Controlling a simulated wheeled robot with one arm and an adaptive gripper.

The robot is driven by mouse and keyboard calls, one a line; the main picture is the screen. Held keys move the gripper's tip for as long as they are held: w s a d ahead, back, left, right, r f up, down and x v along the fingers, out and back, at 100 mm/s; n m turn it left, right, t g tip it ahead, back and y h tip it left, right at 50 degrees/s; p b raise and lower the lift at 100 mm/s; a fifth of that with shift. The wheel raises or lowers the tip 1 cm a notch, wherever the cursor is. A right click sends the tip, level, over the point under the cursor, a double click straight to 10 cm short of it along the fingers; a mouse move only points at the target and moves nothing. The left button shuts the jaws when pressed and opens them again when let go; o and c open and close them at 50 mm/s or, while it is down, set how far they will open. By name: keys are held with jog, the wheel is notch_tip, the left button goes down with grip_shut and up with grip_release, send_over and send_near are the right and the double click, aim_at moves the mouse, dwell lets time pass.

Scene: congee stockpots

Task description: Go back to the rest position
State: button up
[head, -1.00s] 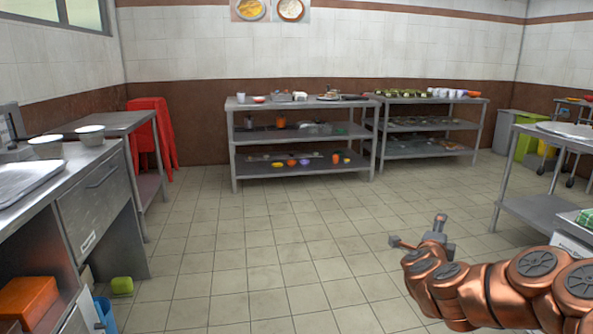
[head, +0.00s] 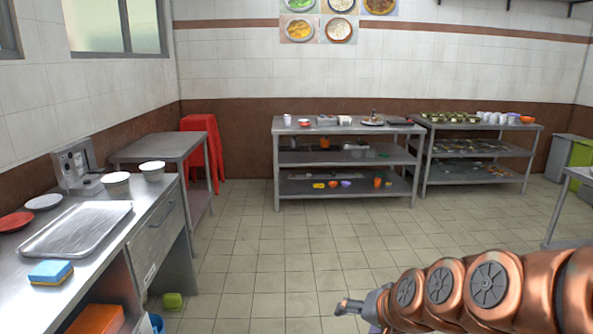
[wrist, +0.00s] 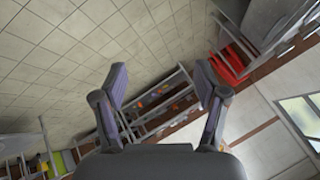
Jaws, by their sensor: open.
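My gripper (wrist: 160,88) is open and empty in the wrist view, its two fingers spread wide with only the floor and distant shelving between and beyond them. In the head view my gripper (head: 358,306) is at the bottom right, at the end of my copper-coloured arm, in front of the tiled floor. It touches nothing that I can see. Part of the gripper is hidden behind my wrist in the head view.
A steel counter (head: 90,262) with a tray (head: 78,228), bowls and a blue sponge (head: 50,272) stands at the left. Two shelving units (head: 345,158) (head: 478,152) stand along the back wall. The middle floor is clear.

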jog(key=s+d+r+n+g+h+p, duration=0.1)
jog(key=s+d+r+g+p, duration=0.1)
jog(key=s, duration=0.7)
jog(key=s+d+r+n+g+h+p, duration=0.1)
jog(key=s+d+r+g+p, duration=0.1)
jog(key=s, duration=0.7)
jog(key=s+d+r+n+g+h+p, duration=0.1)
jog(key=s+r+n+g+p, duration=0.1)
jog(key=s+r+g+p, duration=0.2)
jog(key=s+r+p, duration=0.1)
jog(key=s+p, duration=0.2)
jog(key=s, duration=0.2)
jog(key=shift+d+r+g+h, duration=0.3)
jog(key=shift+d+r, duration=0.05)
jog(key=shift+d, duration=0.05)
jog(key=shift+c, duration=0.5)
